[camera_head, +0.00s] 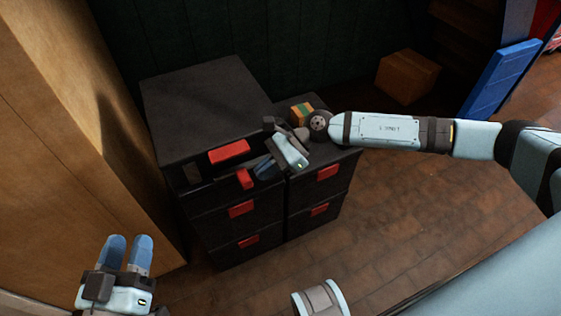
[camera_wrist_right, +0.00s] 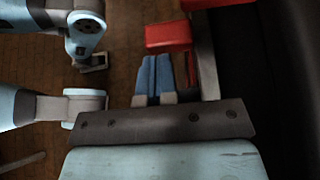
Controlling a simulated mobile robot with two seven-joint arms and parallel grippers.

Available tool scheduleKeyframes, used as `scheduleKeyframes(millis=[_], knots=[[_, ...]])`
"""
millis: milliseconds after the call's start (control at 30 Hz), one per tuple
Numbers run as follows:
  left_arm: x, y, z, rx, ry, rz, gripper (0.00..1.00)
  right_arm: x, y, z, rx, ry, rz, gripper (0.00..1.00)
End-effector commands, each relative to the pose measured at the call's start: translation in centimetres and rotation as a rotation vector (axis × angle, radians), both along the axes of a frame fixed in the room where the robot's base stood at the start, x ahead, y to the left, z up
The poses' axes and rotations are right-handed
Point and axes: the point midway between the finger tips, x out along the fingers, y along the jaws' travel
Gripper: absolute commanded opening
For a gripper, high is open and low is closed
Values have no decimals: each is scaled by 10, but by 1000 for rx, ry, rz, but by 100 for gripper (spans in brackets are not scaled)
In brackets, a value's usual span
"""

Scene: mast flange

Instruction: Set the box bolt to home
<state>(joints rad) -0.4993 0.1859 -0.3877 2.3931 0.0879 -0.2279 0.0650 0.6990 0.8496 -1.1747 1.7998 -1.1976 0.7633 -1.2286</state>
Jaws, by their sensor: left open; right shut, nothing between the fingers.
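The dark cabinet (camera_head: 205,105) has a red block (camera_head: 245,179) standing out low on its upper front, probably the box bolt's handle. A red block also shows just beyond my fingertips in the right wrist view (camera_wrist_right: 167,38), beside a pale rail (camera_wrist_right: 207,72). My right gripper (camera_head: 264,168) is shut and empty, its blue fingers close to the red block. I cannot tell whether they touch it. The same fingers show side by side in the wrist view (camera_wrist_right: 155,60). My left gripper (camera_head: 128,240) is open and empty at the lower left, away from the cabinet.
A wider red handle (camera_head: 229,151) sits higher on the cabinet front. Red-handled drawers (camera_head: 241,209) lie below. A lower drawer unit (camera_head: 325,195) stands right, with a small green-and-orange box (camera_head: 302,112) on top. A wooden panel (camera_head: 75,130) rises at left. The front floor (camera_head: 230,285) is clear.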

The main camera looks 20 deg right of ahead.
Motion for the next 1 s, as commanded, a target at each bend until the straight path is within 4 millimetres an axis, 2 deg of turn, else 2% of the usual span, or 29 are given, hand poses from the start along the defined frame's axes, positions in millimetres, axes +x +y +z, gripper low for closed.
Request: scheduleKeyframes(millis=[133, 467, 633, 800, 900, 1000], knots=[[1, -2, 2, 1, -13, -11, 43, -1, 8, 0, 1, 1, 0, 0], [0, -2, 1, -1, -9, -8, 43, -1, 10, 0, 1, 1, 0, 0], [2, 1, 3, 16, 11, 2, 43, -2, 33, 2, 2, 2, 3, 0], [1, 7, -16, 48, 82, 22, 43, -2, 54, 1, 2, 2, 0, 0], [0, 6, -27, 57, 108, 23, 43, -3, 56, 0, 1, 1, 0, 0], [0, 6, -28, 57, 107, 22, 43, -3, 56, 0, 2, 1, 0, 0]])
